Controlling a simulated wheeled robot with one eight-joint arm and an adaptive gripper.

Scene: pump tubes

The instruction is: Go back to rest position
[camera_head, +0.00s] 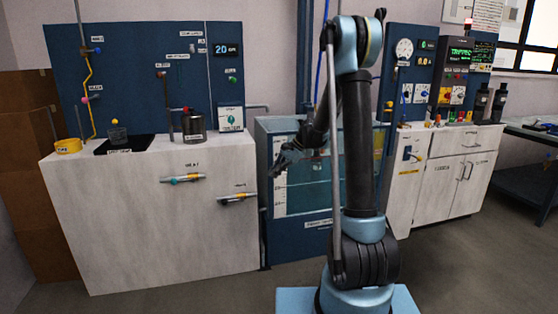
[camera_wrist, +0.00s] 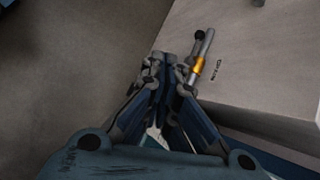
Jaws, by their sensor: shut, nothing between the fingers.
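My gripper (camera_head: 283,160) is shut and empty in the head view, held out to the left of my arm at about the height of the water tank's upper part. In the wrist view my gripper (camera_wrist: 165,68) has its fingers together, with nothing seen between them. Beside the fingertips in that view shows a metal tube with a yellow band (camera_wrist: 197,66) on the white cabinet's front; whether the gripper touches it is hard to tell. In the head view a tube with a yellow band (camera_head: 237,198) sits on the white cabinet's front, apart from the gripper.
The left white cabinet (camera_head: 150,235) carries another tube (camera_head: 183,179), a yellow ring (camera_head: 68,146) and a dark pot (camera_head: 193,126). The water tank (camera_head: 290,235) stands behind my arm. A right cabinet (camera_head: 437,190) has a control panel above. The floor in front is clear.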

